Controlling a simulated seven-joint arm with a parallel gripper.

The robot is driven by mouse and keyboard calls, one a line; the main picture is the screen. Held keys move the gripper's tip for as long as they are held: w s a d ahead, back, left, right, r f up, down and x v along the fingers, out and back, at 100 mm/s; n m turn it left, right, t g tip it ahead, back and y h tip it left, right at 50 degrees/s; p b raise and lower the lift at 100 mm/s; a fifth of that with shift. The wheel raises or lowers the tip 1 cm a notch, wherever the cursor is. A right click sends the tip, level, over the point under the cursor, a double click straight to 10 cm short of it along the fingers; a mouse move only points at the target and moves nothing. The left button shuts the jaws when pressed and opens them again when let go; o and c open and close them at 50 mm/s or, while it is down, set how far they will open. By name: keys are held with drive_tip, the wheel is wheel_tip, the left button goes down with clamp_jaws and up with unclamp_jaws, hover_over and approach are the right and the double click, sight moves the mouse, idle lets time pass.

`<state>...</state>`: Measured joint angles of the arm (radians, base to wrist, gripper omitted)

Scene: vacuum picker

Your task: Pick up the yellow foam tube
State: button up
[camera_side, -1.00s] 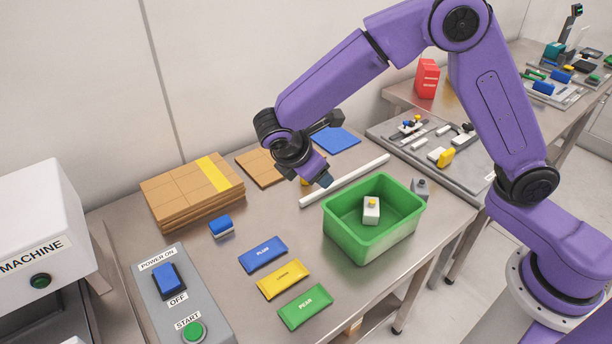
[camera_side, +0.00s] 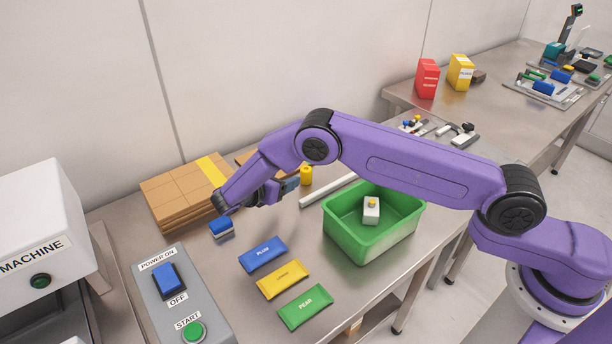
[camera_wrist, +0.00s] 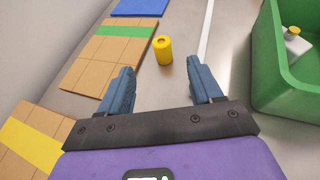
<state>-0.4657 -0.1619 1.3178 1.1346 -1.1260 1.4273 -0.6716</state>
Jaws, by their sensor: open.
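The yellow foam tube (camera_side: 306,176) stands upright on the metal table (camera_side: 330,262), between the cardboard and the white rod. In the wrist view the tube (camera_wrist: 163,51) shows a dark hole in its top. It lies ahead of my gripper's fingertips, roughly centred between them and apart from both. My gripper (camera_wrist: 162,80) is open and empty, with its two blue-grey fingers spread. In the side view my gripper (camera_side: 288,186) is low over the table, just left of the tube.
A green bin (camera_side: 372,245) holding a white block (camera_side: 371,210) stands to the right. A white rod (camera_wrist: 207,30) lies right of the tube. Cardboard stacks (camera_side: 185,192) are at the left. Blue, yellow and green packets (camera_side: 282,279) lie in front.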

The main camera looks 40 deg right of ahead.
sight(306, 175)
drive_tip(key=x, duration=0.9)
drive_tip(key=shift+w+d+f, duration=0.1)
drive_tip(key=shift+d, duration=0.15)
drive_tip(key=shift+f+x, duration=0.1)
drive_tip(key=shift+x, duration=1.2)
drive_tip(key=shift+f+x, duration=0.15)
drive_tip(key=shift+x, duration=1.15)
drive_tip(key=shift+a+r, duration=0.1)
drive_tip(key=c, duration=1.1)
